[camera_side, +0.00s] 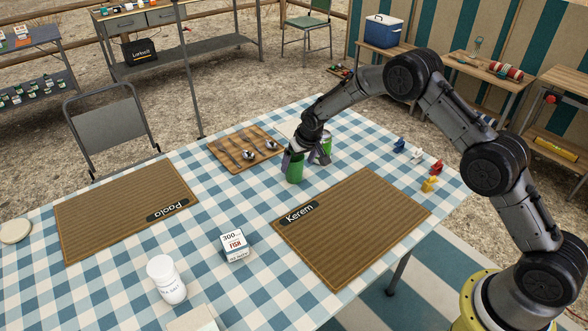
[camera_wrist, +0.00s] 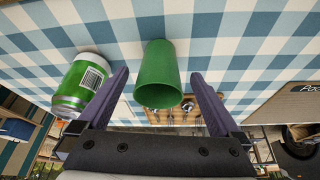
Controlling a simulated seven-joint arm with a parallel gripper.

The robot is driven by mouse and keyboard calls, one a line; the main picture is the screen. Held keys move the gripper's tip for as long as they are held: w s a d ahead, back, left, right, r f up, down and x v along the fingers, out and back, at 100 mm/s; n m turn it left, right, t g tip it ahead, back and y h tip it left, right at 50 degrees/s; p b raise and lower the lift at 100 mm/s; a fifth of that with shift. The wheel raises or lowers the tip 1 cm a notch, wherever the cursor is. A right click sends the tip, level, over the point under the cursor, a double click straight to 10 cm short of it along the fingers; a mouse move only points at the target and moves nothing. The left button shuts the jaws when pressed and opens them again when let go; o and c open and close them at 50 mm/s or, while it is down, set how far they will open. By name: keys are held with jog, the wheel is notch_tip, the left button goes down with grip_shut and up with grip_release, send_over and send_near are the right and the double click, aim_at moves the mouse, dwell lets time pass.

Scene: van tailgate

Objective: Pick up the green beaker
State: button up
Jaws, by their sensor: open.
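The green beaker (camera_side: 294,171) stands upright on the checked tablecloth, close to the upper edge of the Kerem mat. In the wrist view the beaker (camera_wrist: 157,82) has its open rim towards the camera and looks empty. My gripper (camera_side: 304,157) is open at the beaker. In the wrist view its two fingers (camera_wrist: 160,76) lie to either side of the beaker, with a gap showing on each side. The side view partly hides the beaker's upper part behind a finger.
A green and white can (camera_wrist: 82,85) stands close beside the left finger; it also shows in the side view (camera_side: 327,142). A wooden board with spoons (camera_side: 232,138) lies to the left. The Kerem mat (camera_side: 350,228), small coloured figures (camera_side: 430,184) and a fish box (camera_side: 235,246) lie around.

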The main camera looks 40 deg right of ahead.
aim_at(294, 169)
jog(key=shift+w+x, duration=0.15)
jog(key=shift+x, duration=1.35)
jog(key=shift+w+x, duration=0.1)
jog(key=shift+x, duration=1.45)
jog(key=shift+r, duration=0.1)
jog(key=c, duration=1.2)
jog(key=shift+r, duration=0.15)
jog(key=shift+c, duration=0.2)
